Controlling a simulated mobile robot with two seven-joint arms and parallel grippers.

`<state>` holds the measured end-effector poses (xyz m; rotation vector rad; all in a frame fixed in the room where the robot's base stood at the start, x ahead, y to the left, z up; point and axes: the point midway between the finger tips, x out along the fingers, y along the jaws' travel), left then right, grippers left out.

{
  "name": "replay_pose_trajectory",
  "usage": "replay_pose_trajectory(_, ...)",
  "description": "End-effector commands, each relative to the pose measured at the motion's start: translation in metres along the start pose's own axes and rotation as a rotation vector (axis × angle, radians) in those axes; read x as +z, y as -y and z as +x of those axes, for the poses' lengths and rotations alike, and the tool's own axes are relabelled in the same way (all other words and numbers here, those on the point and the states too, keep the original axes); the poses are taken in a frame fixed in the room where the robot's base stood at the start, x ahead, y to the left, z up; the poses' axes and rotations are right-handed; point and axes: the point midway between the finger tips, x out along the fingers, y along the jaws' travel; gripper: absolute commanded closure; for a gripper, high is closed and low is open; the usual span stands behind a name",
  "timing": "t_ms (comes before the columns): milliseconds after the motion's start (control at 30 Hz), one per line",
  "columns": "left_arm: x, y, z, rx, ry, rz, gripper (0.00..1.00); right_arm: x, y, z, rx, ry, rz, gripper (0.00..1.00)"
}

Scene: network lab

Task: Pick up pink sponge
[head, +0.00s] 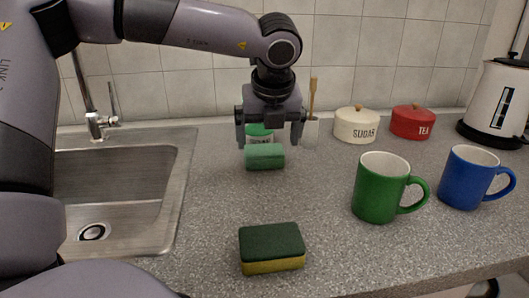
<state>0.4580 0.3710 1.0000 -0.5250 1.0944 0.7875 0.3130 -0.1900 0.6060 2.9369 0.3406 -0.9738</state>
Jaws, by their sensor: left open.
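No pink sponge shows in the head view. My left gripper (269,138) is open and points down above the counter, its two fingers spread apart. A green and dark-green-topped sponge with a yellow lower layer (271,247) lies nearer, at the front of the counter, apart from the gripper. My right gripper is out of view.
A steel sink (120,190) is at left. A green mug (381,188), a blue mug (470,178), sugar (357,127) and tea (411,123) jars and a kettle (497,100) stand at right.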

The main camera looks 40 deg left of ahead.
Motion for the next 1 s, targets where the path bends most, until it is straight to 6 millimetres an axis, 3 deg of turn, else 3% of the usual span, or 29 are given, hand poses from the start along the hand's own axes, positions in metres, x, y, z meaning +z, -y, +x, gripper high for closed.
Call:
replay_pose_trajectory(400, -0.001, -0.003, 0.054, 0.001, -0.004, -0.001, 0.00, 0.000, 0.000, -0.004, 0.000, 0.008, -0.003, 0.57)
replay_pose_trajectory(733, 0.000, -0.003, 0.061, -0.002, 0.000, -0.002, 0.00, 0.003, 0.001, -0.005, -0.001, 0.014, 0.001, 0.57)
replay_pose_trajectory(767, 0.000, -0.003, 0.061, -0.002, 0.000, -0.002, 0.06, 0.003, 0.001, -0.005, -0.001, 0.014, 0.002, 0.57)
replay_pose_trajectory(867, 0.000, -0.003, 0.060, -0.001, 0.000, -0.002, 0.38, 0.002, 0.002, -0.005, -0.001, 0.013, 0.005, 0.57)
replay_pose_trajectory(967, 0.000, -0.003, 0.060, -0.001, 0.000, -0.001, 0.39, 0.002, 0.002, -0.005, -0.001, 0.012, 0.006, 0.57)
replay_pose_trajectory(1000, 0.000, -0.003, 0.060, -0.001, 0.000, -0.001, 0.43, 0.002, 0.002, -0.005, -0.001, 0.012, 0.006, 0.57)
